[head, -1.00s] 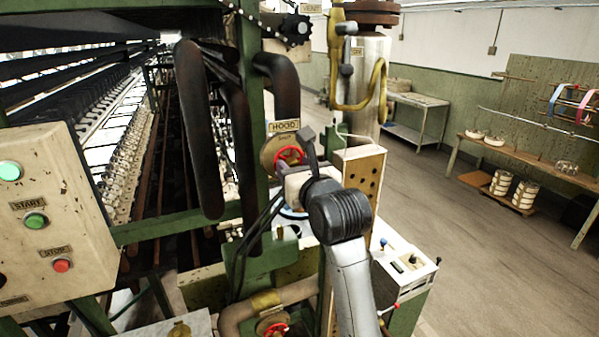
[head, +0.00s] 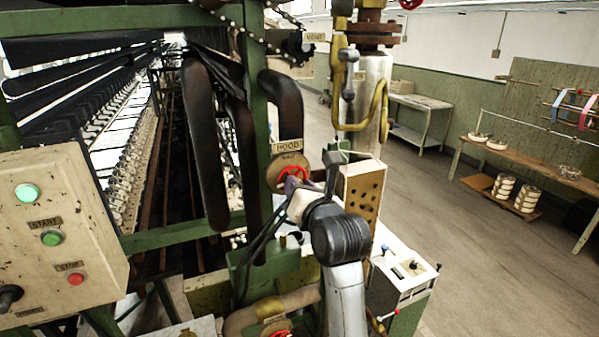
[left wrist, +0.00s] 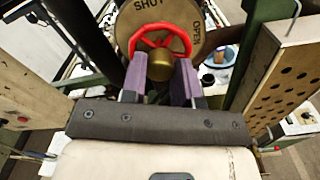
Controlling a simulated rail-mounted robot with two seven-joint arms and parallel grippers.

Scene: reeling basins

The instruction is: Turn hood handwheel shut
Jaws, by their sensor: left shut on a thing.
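The red hood handwheel (head: 296,171) sits below the HOOD label (head: 289,146) on the dark hood pipe. In the left wrist view, its red rim (left wrist: 183,36) shows in front of a round plate (left wrist: 188,13) marked SHUT and OPEN, with a brass hub (left wrist: 160,66) at the middle. My left gripper (left wrist: 160,74) is shut on the handwheel, its purple fingers on either side of the hub. In the head view, my left gripper (head: 291,186) is at the wheel, and my wrist partly hides it. My right gripper is in no view.
A perforated box (head: 363,200) stands close to the right of my left gripper. A yellow pipe (head: 373,112) rises behind it. A control box (head: 62,235) with START and STOP buttons is at the left. The floor at the right is open.

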